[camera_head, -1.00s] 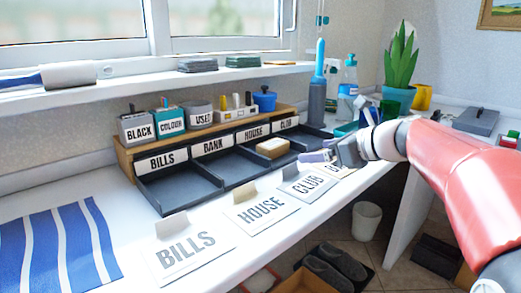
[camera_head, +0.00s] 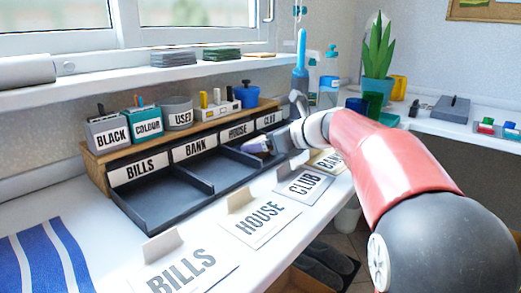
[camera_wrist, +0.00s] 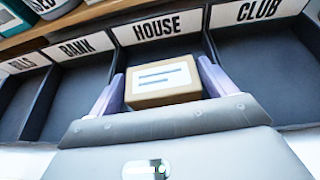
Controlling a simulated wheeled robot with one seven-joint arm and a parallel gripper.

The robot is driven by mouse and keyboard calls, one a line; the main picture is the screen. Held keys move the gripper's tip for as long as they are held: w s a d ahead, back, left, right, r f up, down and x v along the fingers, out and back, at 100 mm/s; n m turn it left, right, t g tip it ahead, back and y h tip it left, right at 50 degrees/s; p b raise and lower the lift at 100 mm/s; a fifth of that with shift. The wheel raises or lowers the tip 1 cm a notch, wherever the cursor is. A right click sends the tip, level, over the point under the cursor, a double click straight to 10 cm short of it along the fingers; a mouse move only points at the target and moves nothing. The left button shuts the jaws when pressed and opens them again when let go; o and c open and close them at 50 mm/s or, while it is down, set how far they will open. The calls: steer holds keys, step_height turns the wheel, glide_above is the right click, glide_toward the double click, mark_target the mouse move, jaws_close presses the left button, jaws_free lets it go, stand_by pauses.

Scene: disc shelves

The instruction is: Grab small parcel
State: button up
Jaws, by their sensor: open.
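The small parcel (camera_wrist: 158,84) is a tan box with a white label and dark lines. In the wrist view it sits in the dark tray compartment under the HOUSE label (camera_wrist: 157,26). My gripper (camera_wrist: 161,70) is open, with one pale purple finger on each side of the parcel. Whether the fingers touch it I cannot tell. In the head view my gripper (camera_head: 258,146) reaches into the tray at the HOUSE compartment, and the parcel is mostly hidden there.
The dark tray (camera_head: 160,222) has low dividers between its compartments. Behind it a wooden ledge (camera_head: 100,172) holds several pots. The BILLS and BANK compartments look empty.

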steer(key=shift+w+a+f, duration=0.25)
steer(key=shift+w+a, duration=0.05)
steer(key=shift+a, duration=0.15)
steer(key=c, duration=0.7)
steer(key=shift+r, duration=0.2)
